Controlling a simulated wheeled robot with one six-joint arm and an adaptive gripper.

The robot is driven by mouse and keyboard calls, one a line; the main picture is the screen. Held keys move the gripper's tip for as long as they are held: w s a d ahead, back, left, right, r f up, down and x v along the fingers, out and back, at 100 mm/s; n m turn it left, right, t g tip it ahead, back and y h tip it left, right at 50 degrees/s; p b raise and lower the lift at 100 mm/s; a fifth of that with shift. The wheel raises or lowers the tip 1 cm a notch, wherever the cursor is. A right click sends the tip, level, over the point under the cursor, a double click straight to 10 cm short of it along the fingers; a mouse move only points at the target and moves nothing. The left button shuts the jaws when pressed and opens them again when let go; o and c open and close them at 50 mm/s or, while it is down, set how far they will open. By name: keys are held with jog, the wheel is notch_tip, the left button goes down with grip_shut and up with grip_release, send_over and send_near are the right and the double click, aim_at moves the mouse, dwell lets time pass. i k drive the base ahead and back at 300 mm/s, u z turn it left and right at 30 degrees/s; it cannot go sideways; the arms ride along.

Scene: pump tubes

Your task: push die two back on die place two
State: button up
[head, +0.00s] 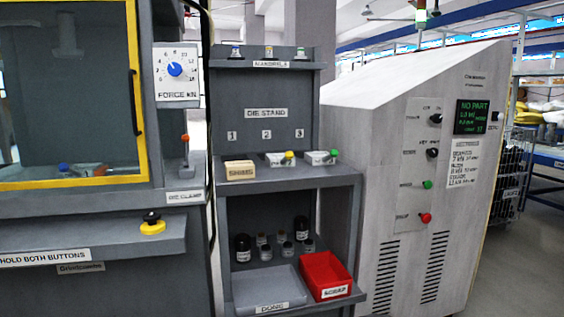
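The die stand (266,133) is a grey rack with the numbers 1, 2 and 3 on its back panel. A pale die with a yellow knob (280,159) lies on the shelf below number 2. I take it for die two, though I read no mark on it. A similar die with a green knob (318,158) lies below number 3, to its right. I cannot tell from here how far back the die below number 2 sits, or whether it touches anything behind it. My gripper is not in view.
A red bin (325,276) sits below. The shelf's right front is bare.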

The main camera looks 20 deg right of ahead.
aim_at(287, 160)
jog(key=u, duration=0.1)
jog(key=k, duration=0.45)
jog(key=z, duration=1.45)
jog(key=i, duration=1.35)
jog(key=u, duration=0.25)
